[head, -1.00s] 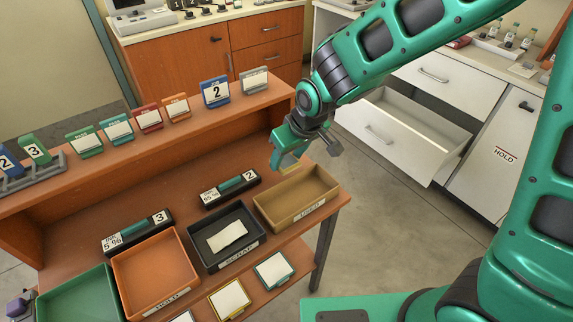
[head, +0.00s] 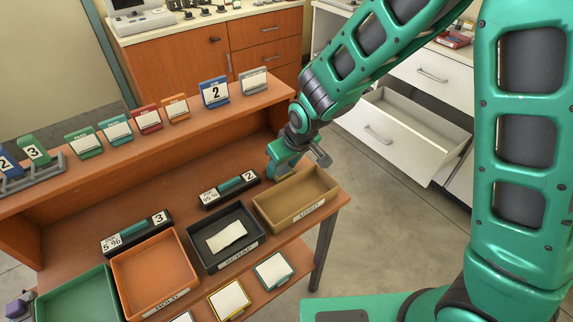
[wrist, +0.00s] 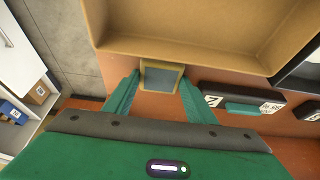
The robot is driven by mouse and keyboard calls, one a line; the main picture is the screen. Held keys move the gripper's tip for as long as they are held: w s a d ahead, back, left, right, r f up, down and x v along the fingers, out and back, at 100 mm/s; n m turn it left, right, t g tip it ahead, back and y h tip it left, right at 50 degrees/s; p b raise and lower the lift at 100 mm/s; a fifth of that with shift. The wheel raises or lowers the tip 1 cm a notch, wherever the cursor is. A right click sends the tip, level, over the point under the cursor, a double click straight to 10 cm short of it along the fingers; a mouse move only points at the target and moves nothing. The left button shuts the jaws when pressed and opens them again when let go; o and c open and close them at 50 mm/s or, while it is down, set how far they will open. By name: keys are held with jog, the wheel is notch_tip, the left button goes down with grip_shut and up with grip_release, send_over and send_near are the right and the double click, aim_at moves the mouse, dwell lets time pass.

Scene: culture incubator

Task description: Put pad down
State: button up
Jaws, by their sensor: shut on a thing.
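My gripper (head: 283,172) is shut on the pad (wrist: 161,77), a small square with a grey-blue face and a yellowish-tan rim. In the wrist view the pad sits between the two green fingertips, close to the wall of the tan tray (wrist: 190,50). In the head view my gripper is low over the orange-brown bench, just behind the back left corner of the tan tray (head: 310,205); the pad is mostly hidden there. I cannot tell whether the pad touches the bench.
A black tray (head: 256,236), an orange tray (head: 155,268) and a green tray (head: 75,295) stand left of the tan one. A black label block marked 2 (head: 230,190) lies close left of my gripper. A shelf with several coloured cards runs behind. A white drawer (head: 405,150) hangs open.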

jog(key=o, duration=1)
jog(key=v, duration=1.2)
jog(key=shift+r, duration=0.15)
jog(key=d+r+m+h, duration=0.2)
jog(key=d+m, duration=0.1)
jog(key=d, duration=1)
jog(key=s+d+r+m+g, duration=0.1)
jog(key=s+d+m, duration=0.2)
jog(key=s+d, duration=0.3)
jog(key=s+d+r+m+g+h, duration=0.1)
jog(key=s+d+m, duration=0.2)
jog(key=d, duration=0.9)
jog(key=s, duration=0.3)
jog(key=shift+s+d, duration=0.25)
jog(key=shift+s, duration=0.15)
jog(key=s+d+m, duration=0.1)
jog(key=s+d, duration=0.1)
jog(key=s, duration=0.1)
jog(key=s+d+m+g, duration=0.1)
jog(key=s, duration=0.3)
jog(key=s+d+m+g, duration=0.1)
jog(key=s+d+m, duration=0.1)
jog(key=s, duration=0.2)
jog(key=shift+d+r+y, duration=0.2)
jog(key=shift+d+y, duration=0.1)
jog(key=shift+d, duration=0.05)
jog(key=shift+c, duration=1)
